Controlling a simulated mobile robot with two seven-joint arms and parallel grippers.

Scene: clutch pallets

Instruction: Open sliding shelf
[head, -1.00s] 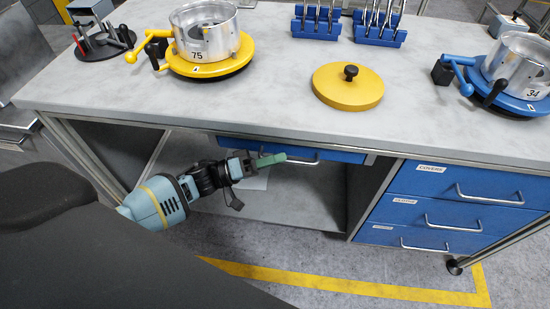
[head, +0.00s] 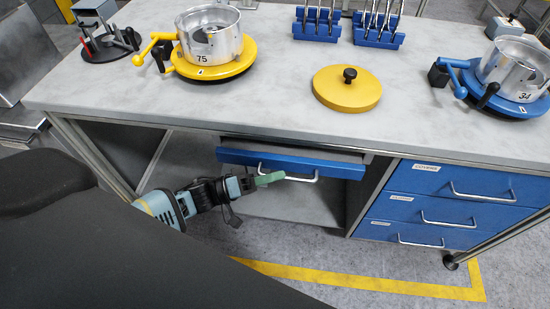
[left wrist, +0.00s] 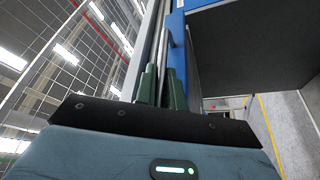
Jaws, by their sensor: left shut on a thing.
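The sliding shelf has a blue front (head: 325,167) under the worktop and stands partly pulled out, with a strip of grey top showing behind its front. A metal bar handle (head: 303,179) is fixed to that front. My left gripper (head: 272,178) is shut on the left part of the handle, its green fingers lying at the bar. In the left wrist view the green fingers (left wrist: 161,86) are close together around the bar beside the blue front (left wrist: 177,45). My right gripper is not in view.
Blue drawers (head: 450,184) stand right of the shelf. The worktop (head: 280,85) carries a yellow fixture (head: 225,65), a yellow lid (head: 345,93), a blue fixture (head: 510,103) and blue racks (head: 317,32). The floor in front, with its yellow line (head: 350,281), is clear.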

